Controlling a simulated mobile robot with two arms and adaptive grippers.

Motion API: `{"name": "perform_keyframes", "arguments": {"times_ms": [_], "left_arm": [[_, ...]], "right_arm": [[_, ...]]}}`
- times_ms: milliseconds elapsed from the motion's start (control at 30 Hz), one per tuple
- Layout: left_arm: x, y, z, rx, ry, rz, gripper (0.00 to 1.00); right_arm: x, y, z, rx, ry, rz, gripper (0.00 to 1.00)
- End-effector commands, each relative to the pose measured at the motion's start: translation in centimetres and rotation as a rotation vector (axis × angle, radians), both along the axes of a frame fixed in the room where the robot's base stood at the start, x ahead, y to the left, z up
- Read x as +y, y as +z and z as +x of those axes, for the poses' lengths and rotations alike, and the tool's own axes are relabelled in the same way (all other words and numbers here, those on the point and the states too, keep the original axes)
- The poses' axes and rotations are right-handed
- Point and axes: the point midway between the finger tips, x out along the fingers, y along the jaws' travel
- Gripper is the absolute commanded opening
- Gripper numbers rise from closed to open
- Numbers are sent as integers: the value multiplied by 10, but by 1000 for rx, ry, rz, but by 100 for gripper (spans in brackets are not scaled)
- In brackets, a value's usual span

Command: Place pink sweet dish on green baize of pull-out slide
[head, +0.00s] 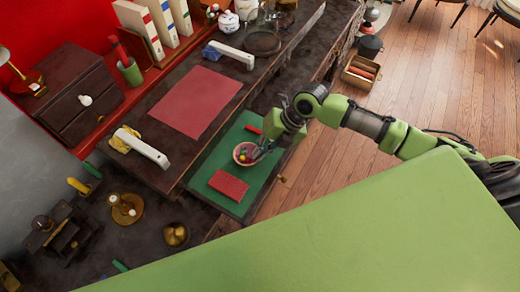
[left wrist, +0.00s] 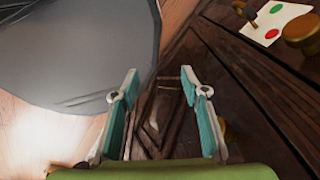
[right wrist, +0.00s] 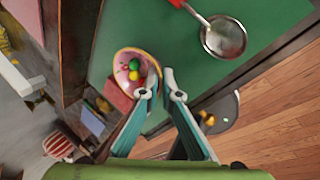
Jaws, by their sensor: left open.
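The pink sweet dish (head: 243,159), a small round bowl with several coloured sweets, is over the green baize (head: 208,165) of the pull-out slide in the head view. In the right wrist view the dish (right wrist: 122,68) is at the tips of my right gripper (right wrist: 160,82), which also shows in the head view (head: 262,150). The right fingers are close together at its rim, one over the bowl and one outside, seemingly gripping it. Whether the dish touches the baize is unclear. My left gripper (left wrist: 160,78) is open and empty in the left wrist view, away from the dish.
A dark red book-like block (head: 229,185) lies on the baize in front of the dish, and a red-handled strainer (right wrist: 224,37) lies behind it. A red mat (head: 196,101) and a white-handled tool (head: 143,147) are on the dark table. Baize left of the dish is clear.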

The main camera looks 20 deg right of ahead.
Motion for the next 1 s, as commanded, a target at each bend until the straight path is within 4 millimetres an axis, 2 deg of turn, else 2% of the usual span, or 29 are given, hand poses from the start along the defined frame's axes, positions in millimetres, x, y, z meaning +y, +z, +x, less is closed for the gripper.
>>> {"name": "perform_keyframes", "arguments": {"times_ms": [333, 400, 700, 867, 1000], "left_arm": [[-8, -1, 1, -1, 2, -10, 41], [-8, 0, 1, -1, 1, -10, 41], [-8, 1, 1, -1, 0, -9, 41], [-6, -1, 1, -1, -1, -7, 41], [-5, -5, 1, -1, -1, -5, 41]], "right_arm": [[0, -5, 0, -2, 0, 0, 0], [0, -5, 0, -1, 0, 0, 11], [0, -4, 0, -1, 0, 0, 11], [-6, 6, -1, -4, 0, -3, 11], [-18, 30, -4, -7, -1, -4, 11]]}}
